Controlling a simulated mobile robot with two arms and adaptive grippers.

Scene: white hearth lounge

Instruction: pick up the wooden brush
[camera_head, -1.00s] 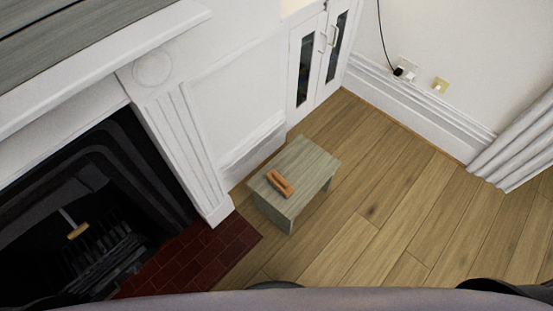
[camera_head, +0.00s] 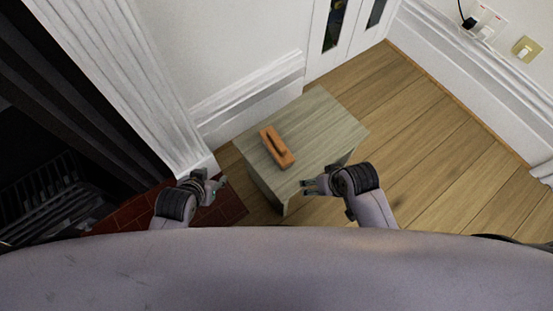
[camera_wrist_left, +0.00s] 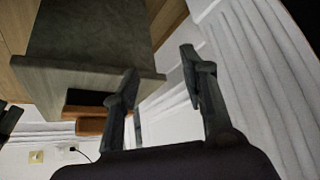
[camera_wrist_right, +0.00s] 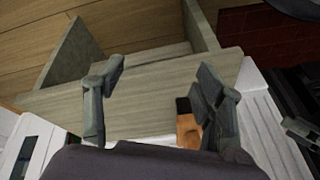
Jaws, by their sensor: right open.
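The wooden brush (camera_head: 283,157), orange-brown with a dark strip along its middle, lies on top of the small grey-wood stool (camera_head: 325,122). My left gripper (camera_head: 222,184) is open and empty, left of the stool near the hearth. My right gripper (camera_head: 304,188) is open and empty at the stool's near right edge, a short way from the brush. In the left wrist view part of the brush (camera_wrist_left: 90,126) shows past the stool edge, left of the fingers. In the right wrist view the brush (camera_wrist_right: 188,132) is partly hidden behind a finger.
The white fireplace surround (camera_head: 130,75) and dark grate (camera_head: 45,190) stand on the left, with red hearth tiles (camera_head: 135,212) below. A white skirting board (camera_head: 250,95) runs behind the stool. The wooden floor (camera_head: 440,150) on the right is clear.

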